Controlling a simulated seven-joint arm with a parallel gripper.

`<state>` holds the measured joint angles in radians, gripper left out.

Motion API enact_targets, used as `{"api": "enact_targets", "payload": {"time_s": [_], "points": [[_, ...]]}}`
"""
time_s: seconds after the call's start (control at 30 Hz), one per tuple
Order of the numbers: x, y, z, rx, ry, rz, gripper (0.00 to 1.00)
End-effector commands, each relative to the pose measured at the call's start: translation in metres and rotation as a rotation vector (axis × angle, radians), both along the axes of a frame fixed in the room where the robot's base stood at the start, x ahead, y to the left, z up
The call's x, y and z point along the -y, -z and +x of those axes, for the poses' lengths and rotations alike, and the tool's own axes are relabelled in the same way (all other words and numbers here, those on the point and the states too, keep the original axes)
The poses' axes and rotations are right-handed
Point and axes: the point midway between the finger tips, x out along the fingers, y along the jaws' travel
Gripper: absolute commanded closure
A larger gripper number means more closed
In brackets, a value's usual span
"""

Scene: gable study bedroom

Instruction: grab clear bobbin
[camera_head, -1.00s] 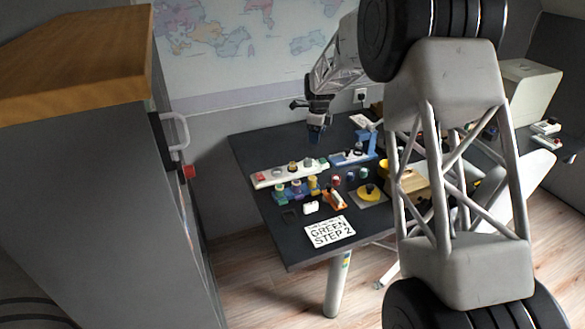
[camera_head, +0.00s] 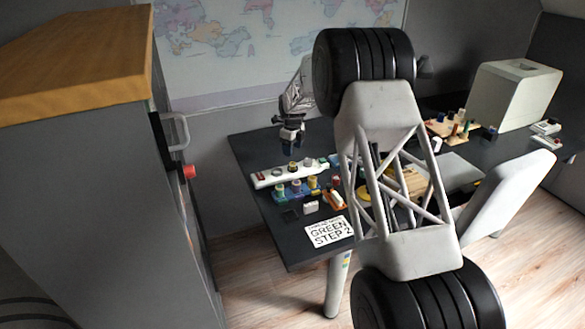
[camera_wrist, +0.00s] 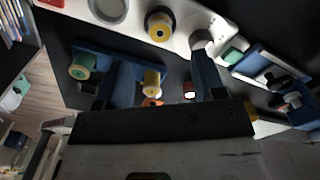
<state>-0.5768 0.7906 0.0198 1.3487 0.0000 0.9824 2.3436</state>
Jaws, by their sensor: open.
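My gripper (camera_head: 291,148) points down, open and empty, above the back left of the dark desk. In the wrist view its two blue fingers (camera_wrist: 160,62) stand apart over a blue rack and a white strip. A pale greyish round piece (camera_wrist: 200,38) on the white strip, by the right fingertip, may be the clear bobbin, but I cannot tell for sure. Beside it on the strip is a dark-rimmed spool with a yellow centre (camera_wrist: 160,27). A yellow spool (camera_wrist: 152,80) shows between the fingers, and a green-and-yellow spool (camera_wrist: 82,66) stands to their left.
The white strip (camera_head: 268,180) lies behind the blue rack (camera_head: 297,194) on the desk. A card reading "GREEN STEP 2" (camera_head: 328,232) lies at the front. A grey cabinet (camera_head: 90,200) stands at the left. My arm hides the desk's middle.

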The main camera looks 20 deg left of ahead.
Motion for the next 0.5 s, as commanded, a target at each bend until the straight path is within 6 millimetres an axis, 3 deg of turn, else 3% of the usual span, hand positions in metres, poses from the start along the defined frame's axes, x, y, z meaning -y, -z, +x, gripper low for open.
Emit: {"api": "enact_targets", "payload": {"time_s": [0.5], "points": [[0.000, 0.026, 0.000, 0.000, 0.000, 0.000, 0.37]]}}
